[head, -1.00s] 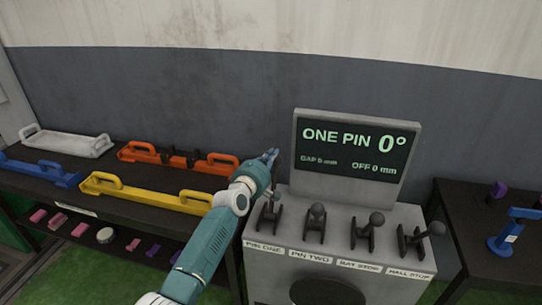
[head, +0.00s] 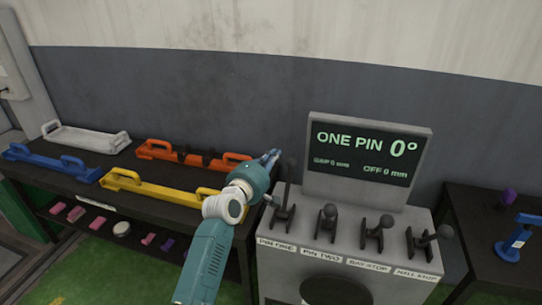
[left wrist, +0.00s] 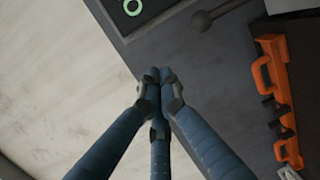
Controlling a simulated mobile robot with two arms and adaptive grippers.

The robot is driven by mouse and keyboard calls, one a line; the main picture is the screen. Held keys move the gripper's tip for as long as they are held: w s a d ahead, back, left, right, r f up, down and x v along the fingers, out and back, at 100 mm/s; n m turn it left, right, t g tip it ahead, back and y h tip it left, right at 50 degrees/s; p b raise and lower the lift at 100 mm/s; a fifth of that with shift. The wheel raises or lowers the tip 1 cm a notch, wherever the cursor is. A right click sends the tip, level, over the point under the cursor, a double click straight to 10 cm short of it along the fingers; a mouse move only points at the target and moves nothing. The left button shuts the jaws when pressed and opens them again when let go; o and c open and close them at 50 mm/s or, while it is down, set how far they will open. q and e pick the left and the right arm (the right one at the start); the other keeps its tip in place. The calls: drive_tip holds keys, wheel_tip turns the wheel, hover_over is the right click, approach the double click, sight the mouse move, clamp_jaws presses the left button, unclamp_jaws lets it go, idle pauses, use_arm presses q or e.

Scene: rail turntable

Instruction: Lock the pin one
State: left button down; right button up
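The grey console (head: 390,260) has a row of levers above the labels PIN ONE, PIN TWO, BAY STOP and HALL STOP. The pin one lever (head: 287,188) stands up tall at the left end. The other levers, such as the pin two lever (head: 328,218), lean toward me. The display (head: 362,153) reads "ONE PIN 0°", "GAP 0 mm" and "OFF 0 mm". My left gripper (head: 275,155) is just left of the pin one lever's top, apart from it. My right gripper is out of view.
A dark bench on the left carries white (head: 85,137), blue (head: 50,163), orange (head: 190,154) and yellow (head: 155,190) handled pieces. Small pink and purple blocks lie on its lower shelf. A dark table (head: 475,225) on the right holds a blue stand (head: 512,240).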

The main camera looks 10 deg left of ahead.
use_arm(q)
drive_tip(key=shift+s+a+r, duration=0.2)
drive_tip(key=shift+s+r, duration=0.3)
drive_tip(key=shift+s, duration=0.2)
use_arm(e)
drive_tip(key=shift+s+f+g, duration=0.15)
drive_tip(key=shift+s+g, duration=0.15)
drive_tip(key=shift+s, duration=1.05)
